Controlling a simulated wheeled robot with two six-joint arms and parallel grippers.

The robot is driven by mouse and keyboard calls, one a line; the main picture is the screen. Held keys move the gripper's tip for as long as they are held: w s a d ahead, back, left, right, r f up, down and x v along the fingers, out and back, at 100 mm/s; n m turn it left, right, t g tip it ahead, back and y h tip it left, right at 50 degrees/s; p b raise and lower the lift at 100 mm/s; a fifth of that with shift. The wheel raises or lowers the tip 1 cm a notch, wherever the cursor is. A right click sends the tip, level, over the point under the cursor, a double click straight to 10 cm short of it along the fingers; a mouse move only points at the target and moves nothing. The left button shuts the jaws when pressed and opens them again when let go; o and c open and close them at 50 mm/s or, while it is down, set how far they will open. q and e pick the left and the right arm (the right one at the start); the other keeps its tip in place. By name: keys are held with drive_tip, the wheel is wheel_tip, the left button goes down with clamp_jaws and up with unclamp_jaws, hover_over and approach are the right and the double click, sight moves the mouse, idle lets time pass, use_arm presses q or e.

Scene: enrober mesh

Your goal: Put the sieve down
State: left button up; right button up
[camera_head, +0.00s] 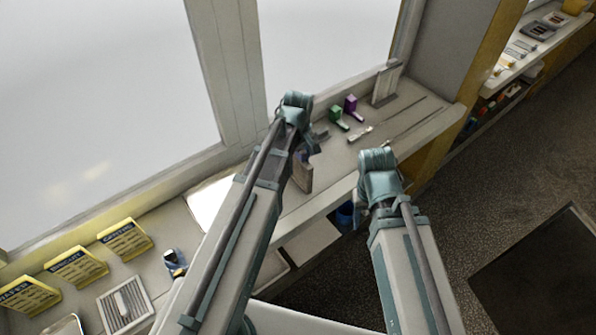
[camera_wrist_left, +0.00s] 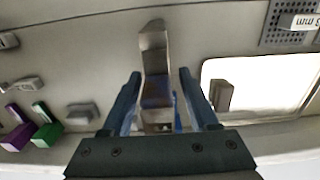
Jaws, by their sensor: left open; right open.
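My left gripper (camera_wrist_left: 158,82) is open in the left wrist view. A grey-brown upright block (camera_wrist_left: 154,55) shows between its fingers, with a gap on each side. The head view shows this block (camera_head: 302,174) beside my left wrist, over the counter; the left gripper (camera_head: 313,143) is mostly hidden there by its own arm. My right gripper (camera_head: 361,212) is open at the counter's front edge, largely hidden under its wrist. I cannot tell for certain which thing is the sieve; a perforated grey panel (camera_wrist_left: 285,22) with a white label shows at upper right in the left wrist view.
Green (camera_head: 338,117) and purple (camera_head: 352,106) pieces stand on the counter by the window. A bright flat tray (camera_head: 212,200) lies left of my left arm. Yellow labelled holders (camera_head: 77,268) and a slatted grey piece (camera_head: 125,304) are farther left. Floor is open at right.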

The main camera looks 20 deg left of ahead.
use_arm(q)
drive_tip(key=shift+f, duration=0.15)
clamp_jaws()
idle(0.6)
